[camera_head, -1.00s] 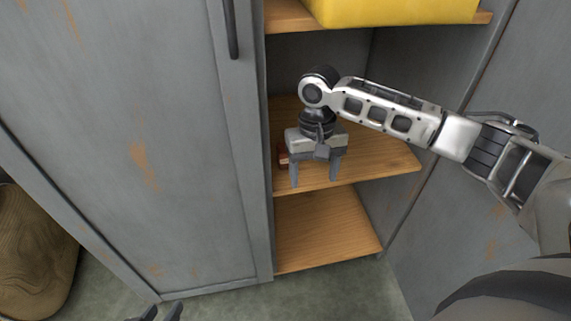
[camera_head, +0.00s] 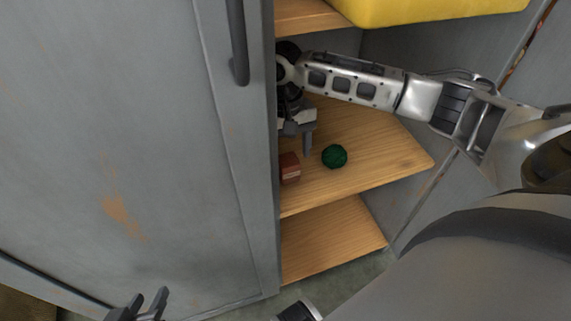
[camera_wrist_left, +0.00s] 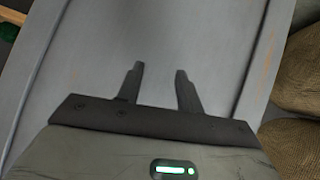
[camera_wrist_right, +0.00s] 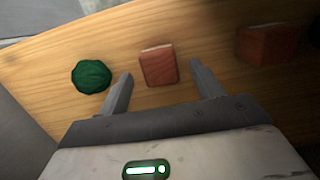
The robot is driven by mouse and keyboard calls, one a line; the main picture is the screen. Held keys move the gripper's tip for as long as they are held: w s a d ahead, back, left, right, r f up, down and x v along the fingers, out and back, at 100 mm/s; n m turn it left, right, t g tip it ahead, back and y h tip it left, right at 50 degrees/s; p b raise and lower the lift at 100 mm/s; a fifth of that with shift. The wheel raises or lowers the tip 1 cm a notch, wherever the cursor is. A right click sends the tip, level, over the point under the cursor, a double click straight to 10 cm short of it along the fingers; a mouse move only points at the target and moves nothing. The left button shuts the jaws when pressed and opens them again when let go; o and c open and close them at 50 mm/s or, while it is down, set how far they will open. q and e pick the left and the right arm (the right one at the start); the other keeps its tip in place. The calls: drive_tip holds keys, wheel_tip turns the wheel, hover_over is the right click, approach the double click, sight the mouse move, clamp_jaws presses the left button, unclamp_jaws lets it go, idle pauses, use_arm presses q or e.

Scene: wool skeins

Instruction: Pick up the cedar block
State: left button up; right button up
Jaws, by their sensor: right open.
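A reddish-brown block (camera_head: 290,168), which looks like the cedar block, rests on the middle wooden shelf (camera_head: 390,160), beside the cabinet's front edge. In the right wrist view this block (camera_wrist_right: 158,66) lies ahead, between the lines of the two fingers and not gripped. A second, darker reddish block (camera_wrist_right: 268,45) sits further right in shadow; the head view does not show it. My right gripper (camera_wrist_right: 160,70) is open and empty; in the head view the cabinet edge partly hides it. My left gripper (camera_wrist_left: 158,66) is open and empty in front of the grey door (camera_wrist_left: 150,40).
A dark green wool ball (camera_head: 334,156) lies on the shelf right of the block. The grey cabinet door (camera_head: 120,130) with a dark handle (camera_head: 237,45) closes off the left side. A yellow object (camera_head: 430,8) is on the upper shelf. The lower shelf (camera_head: 330,240) looks bare.

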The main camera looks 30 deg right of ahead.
sight(288, 159)
drive_tip(key=f, duration=0.1)
drive_tip(key=f+b, duration=0.1)
drive_tip(key=f, duration=0.1)
drive_tip(key=s+f+b, duration=0.1)
drive_tip(key=f, duration=0.1)
drive_tip(key=shift+a, duration=0.1)
drive_tip(key=shift+r, duration=0.1)
drive_tip(key=c, duration=1.1)
drive_tip(key=shift+o, duration=0.2)
drive_tip(key=shift+w, duration=0.1)
